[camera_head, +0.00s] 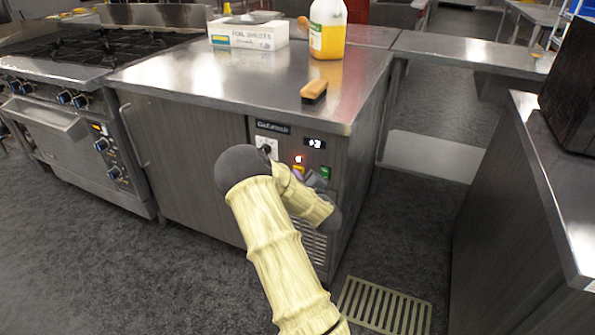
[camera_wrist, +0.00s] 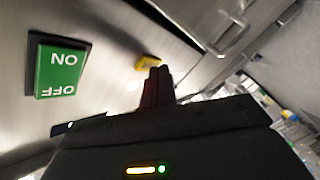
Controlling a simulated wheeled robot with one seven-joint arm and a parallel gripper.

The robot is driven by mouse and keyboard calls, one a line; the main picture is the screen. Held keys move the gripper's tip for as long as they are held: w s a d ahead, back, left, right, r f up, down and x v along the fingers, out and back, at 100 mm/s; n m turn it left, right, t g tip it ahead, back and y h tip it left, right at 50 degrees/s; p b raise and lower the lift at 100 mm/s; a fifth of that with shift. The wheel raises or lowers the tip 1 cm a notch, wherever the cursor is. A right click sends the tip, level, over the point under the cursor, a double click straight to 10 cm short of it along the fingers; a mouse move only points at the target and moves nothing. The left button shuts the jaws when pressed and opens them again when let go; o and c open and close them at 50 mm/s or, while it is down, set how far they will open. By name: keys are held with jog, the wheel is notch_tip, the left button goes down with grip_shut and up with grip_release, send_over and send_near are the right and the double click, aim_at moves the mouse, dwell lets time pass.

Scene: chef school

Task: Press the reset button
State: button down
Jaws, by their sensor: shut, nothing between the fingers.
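A yellow button (camera_head: 298,168) sits on the control panel of the steel cabinet, below a small red light (camera_head: 298,158). No reset label is readable. The yellow button also shows in the wrist view (camera_wrist: 148,62), just beyond my fingertips. My gripper (camera_wrist: 158,72) is shut and empty, with its tips close to the yellow button and partly overlapping it in the picture. I cannot tell whether they touch. In the head view my arm hides most of my gripper.
A green ON/OFF switch (camera_wrist: 62,72) sits beside the yellow button; it also shows in the head view (camera_head: 325,172). A display (camera_head: 315,143) and a knob (camera_head: 266,147) are above.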

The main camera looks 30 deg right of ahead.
jog(key=shift+w+d, duration=0.15)
dwell(0.5)
jog(key=shift+s+a, duration=0.55)
jog(key=shift+a, duration=0.1)
jog(key=s+a, duration=0.1)
jog(key=a, duration=0.1)
jog(key=s+a, duration=0.2)
dwell(0.6)
jog(key=shift+d, duration=0.1)
dwell(0.7)
